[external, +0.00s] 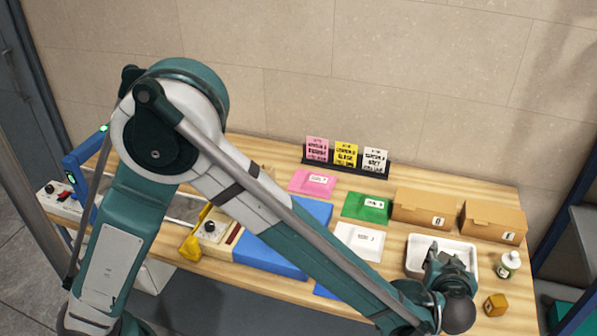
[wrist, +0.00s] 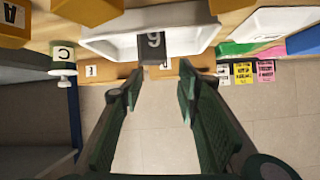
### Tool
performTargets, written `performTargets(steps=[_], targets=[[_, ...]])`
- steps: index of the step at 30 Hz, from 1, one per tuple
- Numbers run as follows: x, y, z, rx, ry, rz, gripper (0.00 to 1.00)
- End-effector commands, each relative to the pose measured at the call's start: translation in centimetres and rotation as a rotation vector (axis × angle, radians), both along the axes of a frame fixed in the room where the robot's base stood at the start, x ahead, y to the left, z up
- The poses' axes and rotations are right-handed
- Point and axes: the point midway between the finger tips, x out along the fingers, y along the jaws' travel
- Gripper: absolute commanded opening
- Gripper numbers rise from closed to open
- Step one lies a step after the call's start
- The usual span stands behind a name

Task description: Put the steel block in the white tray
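The white tray (external: 413,262) is at the right of the table in the external view. It also shows across the top of the wrist view (wrist: 105,40). A dark grey block (wrist: 152,45) with a white number appears over the tray in the wrist view and overlaps its rim. I cannot tell whether it rests inside or is above it. My gripper (wrist: 160,78) has its fingers apart, with the block beyond and between the fingertips. No clear contact shows. In the external view my gripper (external: 440,264) is over the tray and hides much of its inside.
Two cardboard boxes (external: 424,208) (external: 492,222) stand behind the tray. A white bottle (external: 508,265) and a yellow block (external: 495,304) are to its right. A white pad (external: 358,241) and a green pad (external: 366,207) lie to its left. Cards (external: 345,153) stand at the back.

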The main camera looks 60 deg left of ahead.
Motion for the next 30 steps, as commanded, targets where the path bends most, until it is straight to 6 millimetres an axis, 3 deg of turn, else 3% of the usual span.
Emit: performTargets(steps=[14,30], targets=[[-5.0,5.8,5.0,-0.036,0.154,-0.073,0.32],[-13.2,11.6,9.5,-0.095,0.306,-0.195,0.32]])
